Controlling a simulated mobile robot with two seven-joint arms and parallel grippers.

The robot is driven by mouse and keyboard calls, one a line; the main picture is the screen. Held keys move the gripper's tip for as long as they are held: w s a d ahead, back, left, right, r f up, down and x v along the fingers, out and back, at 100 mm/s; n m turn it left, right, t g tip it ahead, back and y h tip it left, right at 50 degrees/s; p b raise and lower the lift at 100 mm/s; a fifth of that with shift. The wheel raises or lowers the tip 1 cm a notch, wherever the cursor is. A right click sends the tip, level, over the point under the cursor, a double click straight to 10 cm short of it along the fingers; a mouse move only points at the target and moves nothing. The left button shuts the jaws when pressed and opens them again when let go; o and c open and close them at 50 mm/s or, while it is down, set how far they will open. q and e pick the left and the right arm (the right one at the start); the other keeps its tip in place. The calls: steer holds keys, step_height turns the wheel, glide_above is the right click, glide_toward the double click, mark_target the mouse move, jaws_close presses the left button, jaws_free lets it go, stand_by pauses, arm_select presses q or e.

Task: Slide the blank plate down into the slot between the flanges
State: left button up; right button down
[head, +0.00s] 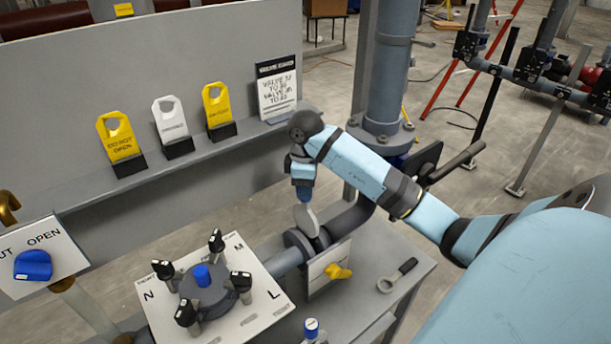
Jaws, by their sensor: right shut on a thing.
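The blank plate (306,220) is a light grey disc, seen nearly edge-on, under my right gripper (304,194). That gripper points down and is shut on the plate's top; its fingers hide where they meet the plate. The flanges (296,243) are dark grey rings on the horizontal pipe, directly below. The plate's lower edge overlaps the flange tops in the picture. I cannot tell whether it is inside the slot or just above it. My left gripper is not in view.
A sign plate with a yellow handle (338,272) stands in front of the flanges. A wrench (397,275) lies on the bench (350,312) to the right. A valve with black knobs (203,290) is at left. A tall grey pipe (384,70) rises behind my right arm.

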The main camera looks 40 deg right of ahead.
mark_target(305, 206)
steer(key=shift+f, duration=2.95)
step_height(305, 206, down, 2)
steer(key=shift+b, duration=0.5)
steer(key=shift+f+b, duration=0.45)
steer(key=shift+f, duration=0.95)
steer(key=shift+f+b, duration=0.4)
steer(key=shift+b, duration=0.05)
steer(key=c, duration=0.7)
jaws_free()
